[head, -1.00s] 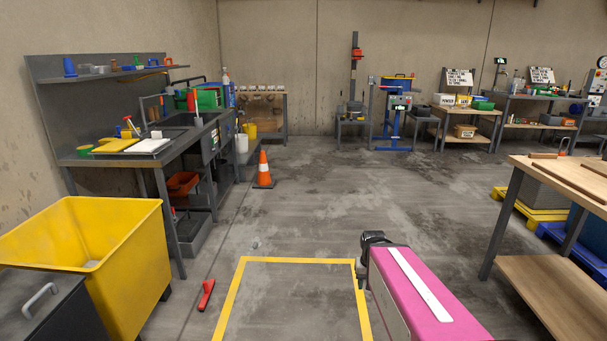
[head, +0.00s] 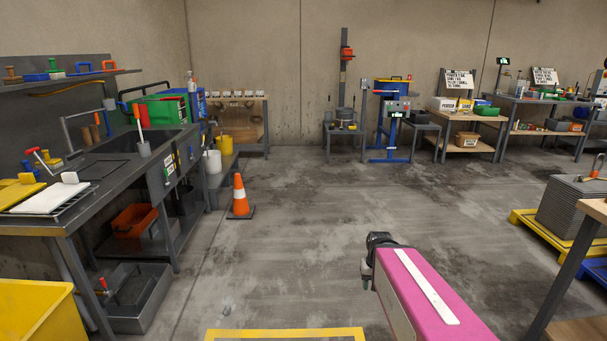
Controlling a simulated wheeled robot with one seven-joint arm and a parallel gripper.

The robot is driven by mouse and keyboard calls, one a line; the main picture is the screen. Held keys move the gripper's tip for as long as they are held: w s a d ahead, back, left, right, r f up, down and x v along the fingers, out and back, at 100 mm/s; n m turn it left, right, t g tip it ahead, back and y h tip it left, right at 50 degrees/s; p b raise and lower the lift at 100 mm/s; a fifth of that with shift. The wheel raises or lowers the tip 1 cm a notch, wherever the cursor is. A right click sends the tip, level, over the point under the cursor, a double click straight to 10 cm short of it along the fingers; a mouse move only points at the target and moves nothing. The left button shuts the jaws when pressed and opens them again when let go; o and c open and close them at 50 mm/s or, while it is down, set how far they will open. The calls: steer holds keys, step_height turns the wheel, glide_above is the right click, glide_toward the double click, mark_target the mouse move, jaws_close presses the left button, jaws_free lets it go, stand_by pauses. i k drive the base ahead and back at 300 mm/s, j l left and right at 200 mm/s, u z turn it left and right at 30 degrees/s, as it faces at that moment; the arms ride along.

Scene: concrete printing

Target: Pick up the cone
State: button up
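The orange and white traffic cone (head: 239,196) stands upright on the concrete floor, left of the middle in the head view, beside the end of the grey workbench. It has a dark square base. My arm, with its pink cover, reaches in from the lower right. The dark end of my arm (head: 377,258) is well to the right of the cone and nearer to me, apart from it. The gripper's fingers cannot be made out there.
A grey workbench with a sink (head: 118,158) runs along the left. A yellow bin (head: 38,312) is at lower left, a wooden table (head: 592,212) at lower right. A yellow floor line (head: 285,335) lies in front. The floor between me and the cone is clear.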

mark_target(240, 210)
steer(key=i+z, duration=0.2)
steer(key=i, duration=1.6)
steer(key=i+u, duration=0.3)
steer(key=i, duration=0.3)
steer(key=i+u, duration=0.3)
steer(key=i, duration=0.3)
steer(key=i+l+u, duration=0.3)
steer(key=i, duration=0.3)
steer(key=i+u, duration=0.35)
steer(key=i, duration=0.2)
steer(key=i+l+u, duration=0.15)
steer(key=i+u, duration=0.25)
steer(key=i, duration=0.15)
